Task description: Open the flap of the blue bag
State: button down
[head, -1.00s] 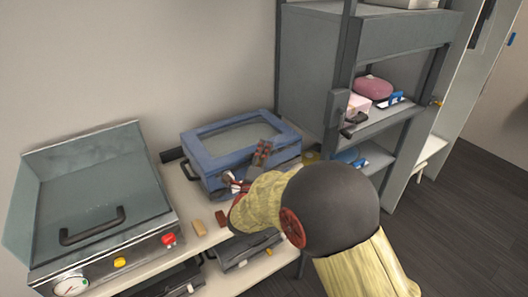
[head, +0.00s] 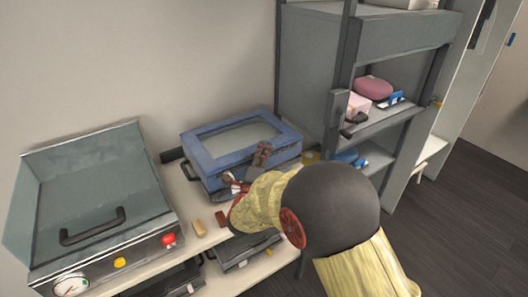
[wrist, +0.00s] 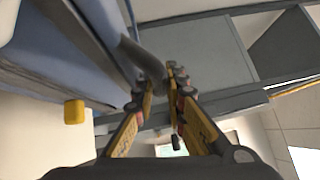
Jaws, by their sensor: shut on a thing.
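The blue bag (head: 195,155) looks like a blue box with a pale panel framed in its top. It sits on the shelf against the wall, and its top looks down. My gripper (head: 240,178) is at the bag's front side, and my arm hides part of that side. In the wrist view, the bag's blue side (wrist: 65,70) fills the left. A grey curved handle (wrist: 143,57) runs down between the fingertips of my gripper (wrist: 160,88), which are shut on it. The exact contact is partly hidden by the fingers.
A grey press-like appliance (head: 95,200) with a black handle stands to the left. A grey shelf rack (head: 310,70) rises close on the right.

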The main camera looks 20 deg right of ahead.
jog(key=w+a+r+n+g+y+p, duration=0.15)
jog(key=w+r+p, duration=0.25)
jog(key=r+p, duration=0.5)
jog(key=w+a+r+n+g+p, duration=0.15)
jog(key=w+r+g+p, duration=0.35)
jog(key=p, duration=0.9)
jog(key=w+a+r+n+p, duration=0.1)
jog(key=w+r+n+p, duration=0.2)
jog(key=r+p, duration=0.65)
jog(key=w+a+r+p, duration=0.2)
jog(key=w+a+p, duration=0.1)
jog(key=w+p, duration=0.6)
jog(key=shift+w+a+r, duration=0.15)
jog(key=shift+w+r, duration=0.25)
jog(key=shift+w, duration=0.35)
jog(key=c, duration=2.1)
grip_release()
jog(key=shift+c, duration=0.2)
jog(key=shift+o, duration=0.3)
jog(key=shift+s, duration=0.1)
jog(key=shift+f, duration=0.1)
jog(key=v, duration=1.2)
